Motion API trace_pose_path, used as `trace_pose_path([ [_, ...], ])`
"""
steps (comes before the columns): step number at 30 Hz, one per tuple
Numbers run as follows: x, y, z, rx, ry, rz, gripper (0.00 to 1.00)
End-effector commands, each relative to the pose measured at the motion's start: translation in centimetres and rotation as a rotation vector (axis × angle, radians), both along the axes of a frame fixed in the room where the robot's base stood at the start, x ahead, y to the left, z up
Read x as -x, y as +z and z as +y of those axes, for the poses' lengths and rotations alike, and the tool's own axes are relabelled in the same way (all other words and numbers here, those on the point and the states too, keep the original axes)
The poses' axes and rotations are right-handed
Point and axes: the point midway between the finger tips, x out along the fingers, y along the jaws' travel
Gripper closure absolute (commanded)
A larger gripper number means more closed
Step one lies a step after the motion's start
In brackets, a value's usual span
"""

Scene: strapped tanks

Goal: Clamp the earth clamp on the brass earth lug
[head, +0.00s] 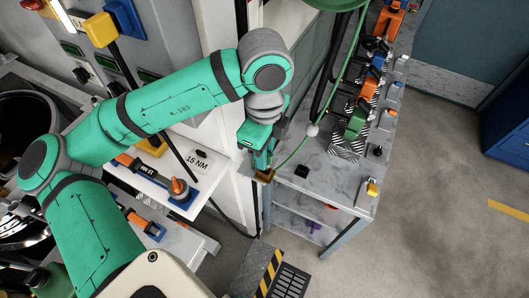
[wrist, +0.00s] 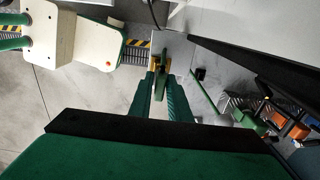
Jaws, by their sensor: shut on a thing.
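My gripper (head: 262,162) points down beside the left corner of the grey bench. In the wrist view its two green fingers (wrist: 160,88) are shut on a narrow green piece, which I take to be the earth clamp (wrist: 161,80). Brass-coloured parts show just past the fingertips in the wrist view, and a brass-coloured block shows below the gripper in the head view. I cannot tell whether these are the clamp's jaws or the brass earth lug, nor whether clamp and lug touch. A thin green cable (head: 293,152) runs from near the gripper up to the right.
The grey bench (head: 320,178) carries several orange, blue and green devices along its right side. A white shelf marked 15 NM (head: 203,187) with an orange tool stands left of the gripper. A black-and-yellow striped step (head: 266,273) is on the floor below. Open floor lies right.

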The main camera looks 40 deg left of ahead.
Motion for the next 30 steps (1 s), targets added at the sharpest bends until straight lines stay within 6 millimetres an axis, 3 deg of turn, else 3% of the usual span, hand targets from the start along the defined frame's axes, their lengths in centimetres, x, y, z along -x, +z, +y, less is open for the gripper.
trace_pose_path([
  [30, 0.0, -2.0, 0.0, 0.000, 0.001, -0.001, 1.00],
])
